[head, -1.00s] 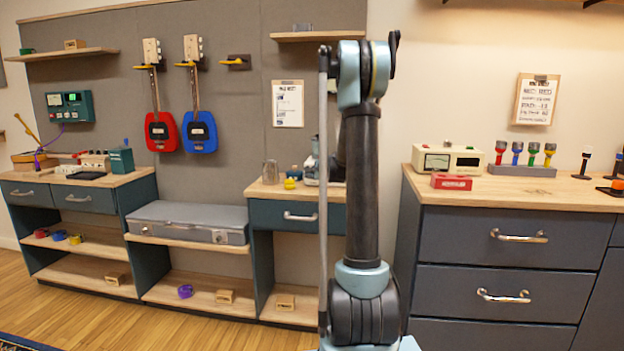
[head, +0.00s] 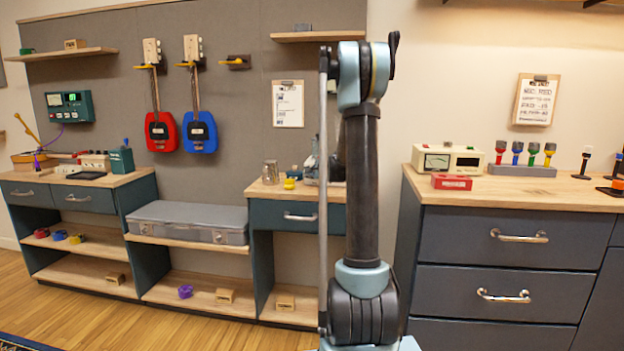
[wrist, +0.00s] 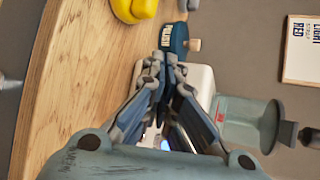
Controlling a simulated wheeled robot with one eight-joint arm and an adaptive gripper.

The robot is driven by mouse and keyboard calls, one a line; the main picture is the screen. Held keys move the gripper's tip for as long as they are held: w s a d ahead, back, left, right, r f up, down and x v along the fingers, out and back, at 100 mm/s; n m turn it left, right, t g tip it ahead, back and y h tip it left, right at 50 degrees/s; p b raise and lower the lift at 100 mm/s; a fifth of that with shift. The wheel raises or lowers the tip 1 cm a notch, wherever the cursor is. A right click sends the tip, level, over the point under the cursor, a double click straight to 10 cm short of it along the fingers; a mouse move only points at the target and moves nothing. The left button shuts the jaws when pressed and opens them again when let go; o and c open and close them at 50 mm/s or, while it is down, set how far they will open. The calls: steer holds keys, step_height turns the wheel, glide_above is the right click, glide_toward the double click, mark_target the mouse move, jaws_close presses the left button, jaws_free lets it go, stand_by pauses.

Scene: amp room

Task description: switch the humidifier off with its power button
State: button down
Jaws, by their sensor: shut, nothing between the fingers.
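The humidifier, a white body with a clear greenish tank, stands on the wooden top of the middle cabinet. In the head view its white base (head: 311,181) shows beside my arm, which hides much of it. In the wrist view its white body (wrist: 204,82) lies behind my fingers, with the tank (wrist: 240,122) to the right. My gripper (wrist: 165,75) is shut and empty, over or close to the white body; I cannot tell whether it touches. A small bluish-white glow (wrist: 165,144) shows low between the fingers. I cannot make out the power button for certain.
A dark blue labelled box (wrist: 174,38) and a yellow object (wrist: 134,8) lie near my gripper on the wooden top (wrist: 85,70). A clipboard (head: 288,104) hangs on the wall behind.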

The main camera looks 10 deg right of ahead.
steer(key=shift+w, duration=0.2)
stand_by(0.5)
steer(key=shift+w+d+r, duration=0.1)
steer(key=shift+w+d, duration=0.05)
steer(key=shift+w, duration=0.05)
steer(key=shift+s, duration=0.45)
steer(key=shift+s+a, duration=0.15)
steer(key=shift+a, duration=0.05)
steer(key=shift+s+a, duration=0.3)
steer(key=shift+s, duration=0.6)
steer(key=shift+s+a, duration=0.3)
steer(key=shift+s, duration=0.6)
steer(key=shift+s+a, duration=0.3)
steer(key=shift+s, duration=0.6)
